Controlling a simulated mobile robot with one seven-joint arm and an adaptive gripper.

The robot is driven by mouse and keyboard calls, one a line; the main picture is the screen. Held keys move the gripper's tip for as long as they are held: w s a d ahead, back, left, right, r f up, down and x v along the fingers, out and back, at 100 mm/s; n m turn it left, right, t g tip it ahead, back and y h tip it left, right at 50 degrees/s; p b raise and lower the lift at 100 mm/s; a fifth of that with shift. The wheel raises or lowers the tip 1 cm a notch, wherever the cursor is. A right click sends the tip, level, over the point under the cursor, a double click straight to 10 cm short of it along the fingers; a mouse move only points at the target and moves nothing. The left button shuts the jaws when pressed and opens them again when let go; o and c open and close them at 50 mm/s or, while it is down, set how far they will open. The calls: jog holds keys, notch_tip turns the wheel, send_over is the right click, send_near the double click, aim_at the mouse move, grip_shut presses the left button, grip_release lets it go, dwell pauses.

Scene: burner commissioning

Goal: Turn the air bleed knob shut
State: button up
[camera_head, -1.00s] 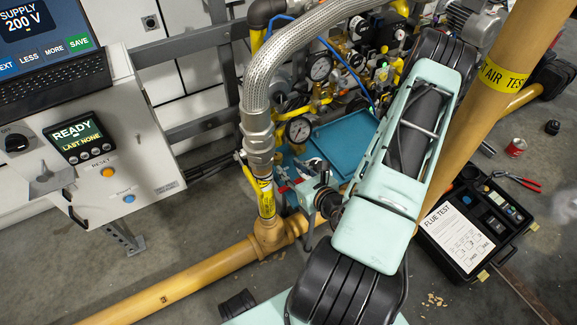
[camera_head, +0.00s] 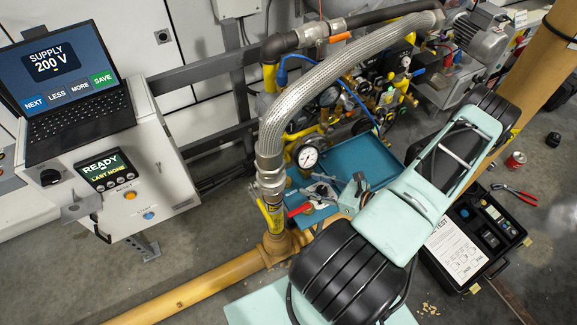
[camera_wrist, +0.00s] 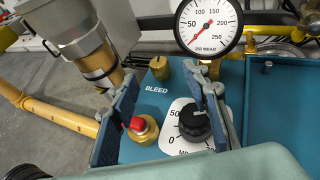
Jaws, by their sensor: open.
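A brass knob (camera_wrist: 160,68) stands on a teal panel (camera_wrist: 262,125), just above the printed word BLEED. My gripper (camera_wrist: 162,84) is open over the panel, its two blue-padded fingers apart. In the wrist view the brass knob shows beyond the fingertips, between them; contact cannot be told. Nearer, between the fingers, are a red-topped brass fitting (camera_wrist: 143,127) and a black knob (camera_wrist: 195,122) on a white scale. In the head view my gripper (camera_head: 340,188) is above the teal panel (camera_head: 352,153), and the brass knob cannot be made out.
A pressure gauge (camera_wrist: 209,24) stands behind the panel. A braided hose (camera_head: 330,82) arches beside my arm and joins a yellow pipe (camera_head: 200,290). A red lever (camera_head: 300,210) is close to my gripper. A black flue-test case (camera_head: 470,240) lies open on the floor.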

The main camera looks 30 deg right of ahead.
aim_at(289, 182)
jog(key=shift+s+d+f+g, duration=0.25)
jog(key=shift+s+g, duration=0.05)
jog(key=shift+s, duration=0.2)
jog(key=shift+w+a+f+n+y, duration=0.15)
jog(key=shift+w+f+n+y, duration=0.05)
jog(key=shift+w+n+y, duration=0.1)
jog(key=x, duration=1)
jog(key=shift+c, duration=0.4)
grip_shut()
jog(key=shift+s+a+r+m+t+h+p, duration=0.1)
jog(key=shift+m+t+h+p, duration=0.25)
jog(key=shift+m+h, duration=0.2)
jog(key=shift+a+r+m+t+h+p, duration=0.1)
jog(key=shift+m+t+h+p, duration=0.15)
jog(key=shift+m+h+p, duration=0.25)
jog(key=c, duration=1.1)
grip_release()
jog(key=shift+f+m+h+p, duration=0.15)
jog(key=shift+m+h+p, duration=0.3)
jog(key=shift+m+h, duration=0.15)
